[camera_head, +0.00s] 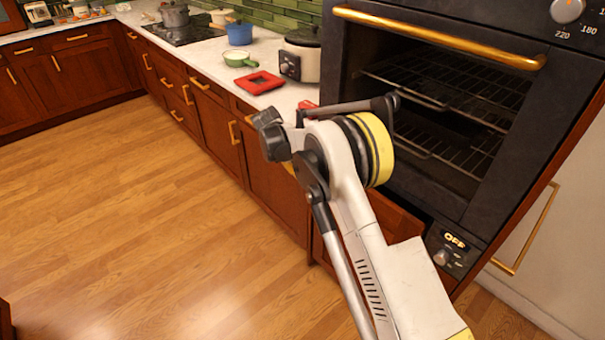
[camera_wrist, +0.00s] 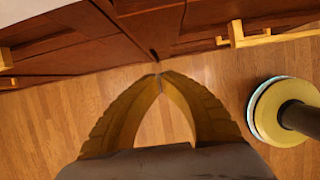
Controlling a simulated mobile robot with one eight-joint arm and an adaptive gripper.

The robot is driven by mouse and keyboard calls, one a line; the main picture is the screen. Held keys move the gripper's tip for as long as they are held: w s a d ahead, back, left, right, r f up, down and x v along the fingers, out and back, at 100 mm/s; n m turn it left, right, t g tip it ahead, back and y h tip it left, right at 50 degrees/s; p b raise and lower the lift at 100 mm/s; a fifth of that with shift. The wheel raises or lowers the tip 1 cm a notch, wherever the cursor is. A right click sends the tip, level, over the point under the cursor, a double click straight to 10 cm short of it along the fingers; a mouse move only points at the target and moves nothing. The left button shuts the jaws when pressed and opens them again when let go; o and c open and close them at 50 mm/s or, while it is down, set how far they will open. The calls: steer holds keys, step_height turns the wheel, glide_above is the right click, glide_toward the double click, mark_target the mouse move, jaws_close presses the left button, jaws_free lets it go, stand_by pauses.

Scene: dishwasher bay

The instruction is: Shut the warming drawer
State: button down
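Below the oven (camera_head: 440,100) in the head view, a dark control panel (camera_head: 453,250) marked "OFF" with a knob shows just right of my arm. A brown wooden front (camera_head: 398,218) shows beside it, partly behind my arm. I take this low area to be the warming drawer's place, but my arm covers much of it and I cannot tell how far the drawer stands out. My gripper (camera_wrist: 160,76) shows in the wrist view with its yellow fingertips together and nothing between them. It is above the wood floor, close to wooden cabinet fronts (camera_wrist: 90,40). The head view does not show its fingertips clearly.
The oven's inside and racks are visible behind its gold handle (camera_head: 440,38). A slow cooker (camera_head: 303,58), a red tray (camera_head: 259,82) and a green pan (camera_head: 240,59) stand on the counter. Gold cabinet handles (camera_wrist: 237,34) stick out near my gripper. The floor (camera_head: 130,210) at left is clear.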

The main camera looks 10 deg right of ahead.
steer(key=p+v, duration=0.2)
steer(key=v, duration=0.4)
steer(key=s+d+p, duration=0.1)
steer(key=s+d, duration=0.1)
steer(key=s, duration=1)
steer(key=w+d+f+b, duration=0.4)
steer(key=d+f+b, duration=0.1)
steer(key=f, duration=0.3)
steer(key=shift+w+d+f, duration=0.15)
steer(key=shift+d+f, duration=0.15)
steer(key=shift+d, duration=0.6)
